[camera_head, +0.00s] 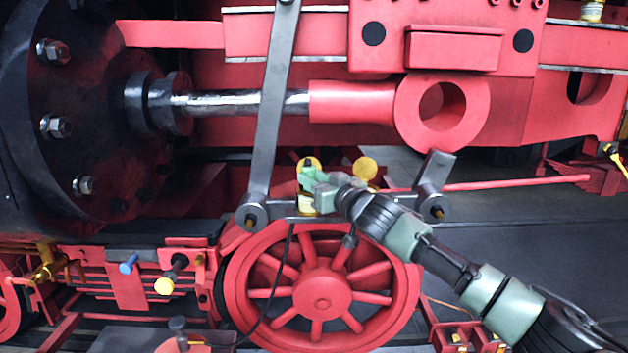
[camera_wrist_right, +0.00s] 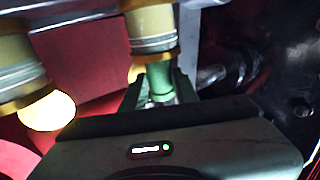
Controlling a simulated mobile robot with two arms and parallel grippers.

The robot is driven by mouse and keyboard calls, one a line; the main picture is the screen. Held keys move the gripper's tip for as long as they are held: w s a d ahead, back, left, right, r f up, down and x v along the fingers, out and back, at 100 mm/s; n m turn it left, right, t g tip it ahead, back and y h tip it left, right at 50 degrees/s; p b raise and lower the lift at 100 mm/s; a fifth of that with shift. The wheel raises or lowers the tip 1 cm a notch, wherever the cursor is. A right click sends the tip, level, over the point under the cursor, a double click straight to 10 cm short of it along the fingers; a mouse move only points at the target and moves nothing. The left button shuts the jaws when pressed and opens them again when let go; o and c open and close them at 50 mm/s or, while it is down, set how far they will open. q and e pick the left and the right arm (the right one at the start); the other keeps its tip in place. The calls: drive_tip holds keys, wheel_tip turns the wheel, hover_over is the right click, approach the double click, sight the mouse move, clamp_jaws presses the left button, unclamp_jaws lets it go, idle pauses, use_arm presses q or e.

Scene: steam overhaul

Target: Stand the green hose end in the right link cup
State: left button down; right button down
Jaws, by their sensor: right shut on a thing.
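My right gripper (camera_head: 312,180) comes in from the lower right and is at the left one of two yellow-topped cups on the link. It is shut on the green hose end, which shows between the fingers in the right wrist view (camera_wrist_right: 159,83). There the hose end lines up with a beige cup (camera_wrist_right: 151,28) with a metal band and appears to meet it; I cannot tell if it is inside. The other, right link cup (camera_head: 366,167) stands just right of the gripper in the head view. My left gripper is out of view.
A grey lever (camera_head: 272,105) hangs down to the left of the gripper. A red rod with a round eye (camera_head: 478,105) is above it. A red spoked wheel (camera_head: 322,301) is below. A second beige cup (camera_wrist_right: 12,72) and a bright yellow ball (camera_wrist_right: 47,110) are at left in the wrist view.

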wheel_tip(320, 180, up, 6)
drive_tip(key=p, duration=0.5)
drive_tip(key=shift+p, duration=0.35)
drive_tip(key=shift+r, duration=0.1)
